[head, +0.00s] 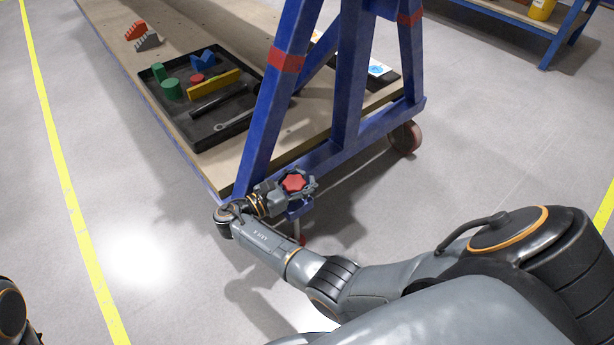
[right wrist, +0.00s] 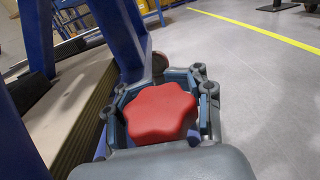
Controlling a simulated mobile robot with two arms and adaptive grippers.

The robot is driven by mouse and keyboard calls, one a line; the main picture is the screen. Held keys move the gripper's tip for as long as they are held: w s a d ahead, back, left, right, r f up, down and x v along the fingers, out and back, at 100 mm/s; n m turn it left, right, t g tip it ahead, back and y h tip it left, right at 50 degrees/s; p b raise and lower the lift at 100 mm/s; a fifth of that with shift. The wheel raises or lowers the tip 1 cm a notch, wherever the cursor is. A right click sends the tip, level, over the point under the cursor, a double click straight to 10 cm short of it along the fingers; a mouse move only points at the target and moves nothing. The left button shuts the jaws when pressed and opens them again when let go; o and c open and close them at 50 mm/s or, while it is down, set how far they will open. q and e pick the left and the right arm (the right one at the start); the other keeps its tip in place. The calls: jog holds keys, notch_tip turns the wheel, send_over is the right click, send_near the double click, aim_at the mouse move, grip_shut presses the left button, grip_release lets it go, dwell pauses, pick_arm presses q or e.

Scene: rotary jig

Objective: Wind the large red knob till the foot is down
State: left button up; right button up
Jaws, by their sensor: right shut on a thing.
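The large red knob (head: 293,183) is star-shaped and sits at the near corner of the blue frame, low by the floor. It also shows in the right wrist view (right wrist: 162,112), filling the space between the fingers. My right gripper (head: 296,184) is shut on the knob, with a finger on each side of it. Below the knob, a small red part, apparently the foot (head: 301,239), shows near the floor, partly hidden by my right arm. I cannot tell whether it touches the floor. My left gripper is not in view.
The blue frame (head: 345,95) stands on a caster wheel (head: 405,138) and carries a wooden shelf (head: 115,65). A black tray (head: 150,90) with coloured blocks and a wrench lies on the shelf. Grey floor (head: 130,230) with yellow lines is clear at left.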

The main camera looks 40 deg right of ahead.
jog(key=o, duration=1.2)
jog(key=shift+a, duration=0.2)
jog(key=shift+d, duration=0.1)
jog(key=shift+t, duration=0.3)
